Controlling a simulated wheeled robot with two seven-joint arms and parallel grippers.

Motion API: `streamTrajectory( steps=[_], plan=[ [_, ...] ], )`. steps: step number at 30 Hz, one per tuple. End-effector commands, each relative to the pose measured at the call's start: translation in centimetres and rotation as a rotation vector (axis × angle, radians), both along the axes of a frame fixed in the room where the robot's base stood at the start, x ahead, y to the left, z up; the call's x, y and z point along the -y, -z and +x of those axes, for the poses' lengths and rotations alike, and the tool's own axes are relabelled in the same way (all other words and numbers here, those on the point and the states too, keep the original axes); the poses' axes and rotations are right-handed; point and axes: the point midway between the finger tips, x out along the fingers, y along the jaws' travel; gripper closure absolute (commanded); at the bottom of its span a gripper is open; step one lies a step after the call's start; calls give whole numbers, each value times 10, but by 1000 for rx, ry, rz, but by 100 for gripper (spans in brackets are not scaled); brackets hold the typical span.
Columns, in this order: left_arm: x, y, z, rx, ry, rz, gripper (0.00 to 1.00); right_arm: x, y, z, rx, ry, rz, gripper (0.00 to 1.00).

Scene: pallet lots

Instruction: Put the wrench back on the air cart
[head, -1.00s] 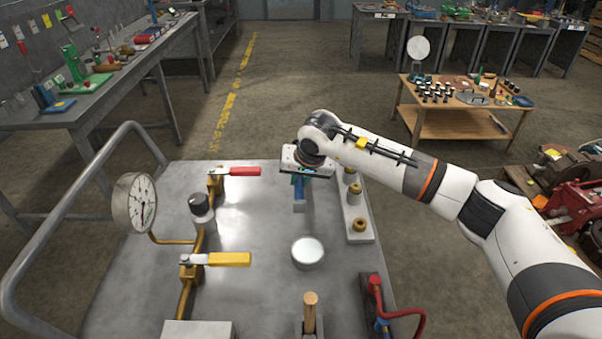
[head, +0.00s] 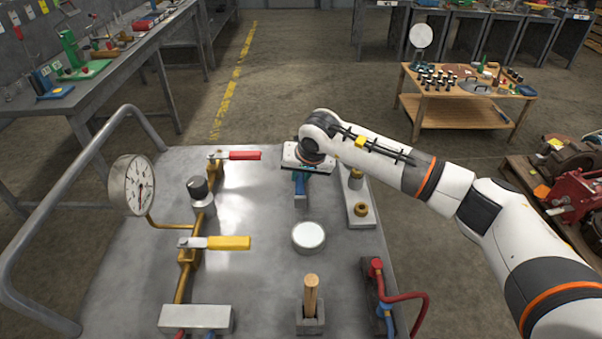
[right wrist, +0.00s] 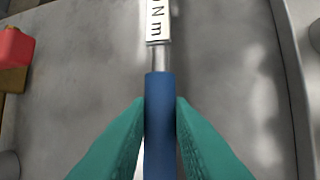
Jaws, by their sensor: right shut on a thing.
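The air cart (head: 260,270) has a grey metal top that fills the lower middle of the head view. My right gripper (head: 300,176) is over its far part, left of a strip of brass fittings. It is shut on the wrench, whose blue handle (head: 300,193) shows below the wrist. In the right wrist view, green fingers (right wrist: 160,112) press on both sides of the wrench's blue grip (right wrist: 160,130). A white label reading "Nm" lies beyond the grip. I cannot tell whether the wrench touches the cart top. My left gripper is not in view.
On the cart stand a gauge (head: 133,185), a red-handled valve (head: 240,155), a yellow-handled valve (head: 225,242), a round white-topped disc (head: 308,236), a wooden handle in a block (head: 311,295) and the fitting strip (head: 361,215). A rail (head: 75,205) runs along the left.

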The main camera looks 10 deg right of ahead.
Motion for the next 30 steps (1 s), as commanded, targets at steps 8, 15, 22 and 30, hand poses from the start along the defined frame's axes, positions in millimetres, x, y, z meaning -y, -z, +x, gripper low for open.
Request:
streamTrajectory(
  steps=[8, 15, 22, 30],
  plan=[
    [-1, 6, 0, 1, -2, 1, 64, 0, 5, 1, 3, 0, 1, 100],
    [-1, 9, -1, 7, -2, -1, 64, 0, 11, 1, 3, 0, 1, 100],
    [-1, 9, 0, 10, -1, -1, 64, 0, 11, 0, 2, 0, 1, 55],
    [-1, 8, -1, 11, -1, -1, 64, 0, 12, 0, -1, 0, -1, 55]
  ],
)
